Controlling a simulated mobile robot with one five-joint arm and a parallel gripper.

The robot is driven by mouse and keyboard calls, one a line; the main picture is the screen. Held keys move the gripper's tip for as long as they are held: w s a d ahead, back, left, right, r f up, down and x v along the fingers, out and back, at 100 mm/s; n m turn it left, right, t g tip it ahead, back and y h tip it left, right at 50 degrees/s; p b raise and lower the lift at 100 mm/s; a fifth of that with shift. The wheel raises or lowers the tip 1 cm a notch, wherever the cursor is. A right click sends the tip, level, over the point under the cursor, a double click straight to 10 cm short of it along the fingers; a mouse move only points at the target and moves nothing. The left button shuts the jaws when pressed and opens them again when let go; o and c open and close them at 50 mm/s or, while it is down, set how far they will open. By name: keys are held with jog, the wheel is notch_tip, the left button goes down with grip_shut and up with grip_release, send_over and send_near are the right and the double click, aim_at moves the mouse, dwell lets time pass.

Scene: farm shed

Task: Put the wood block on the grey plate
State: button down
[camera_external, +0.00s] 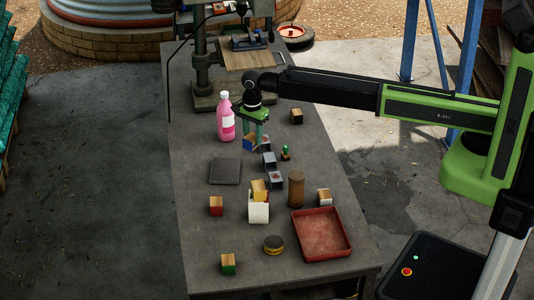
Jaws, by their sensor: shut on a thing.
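My gripper (254,141) points down over the middle of the workbench, its green fingers shut on a small wood block (249,142) with a blue side. The fingers partly hide the block, and I cannot tell whether it touches the bench. The grey plate (225,171) is a dark, flat square lying on the bench, in front of and a little left of my gripper. Nothing lies on the plate.
A pink bottle (226,122) stands close left of my gripper. Grey blocks (268,160) sit just in front. A white container (259,213), brown cylinder (296,189), red tray (321,234) and several painted wood blocks (216,206) stand nearer. A drill press (202,75) is behind.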

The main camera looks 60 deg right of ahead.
jog(key=a+f+b, duration=0.1)
jog(key=a+f, duration=0.1)
jog(key=a+f+b, duration=0.1)
jog(key=a, duration=0.2)
jog(key=w+a+f+b, duration=0.1)
jog(key=a+f+b, duration=0.1)
jog(key=a, duration=0.1)
jog(key=shift+w+a+f, duration=0.1)
jog(key=shift+a+f, duration=0.05)
jog(key=shift+f, duration=0.15)
jog(key=shift+a, duration=0.4)
notch_tip(320, 180, down, 4)
jog(key=b, duration=0.4)
jog(key=shift+f+b, duration=0.25)
jog(key=shift+b, duration=0.05)
jog(key=shift+r, duration=0.25)
jog(key=shift+f, duration=0.1)
jog(key=c, duration=1.3)
grip_release()
jog(key=shift+f, duration=0.1)
jog(key=shift+c, duration=0.2)
jog(key=o, duration=0.4)
jog(key=shift+o, duration=0.2)
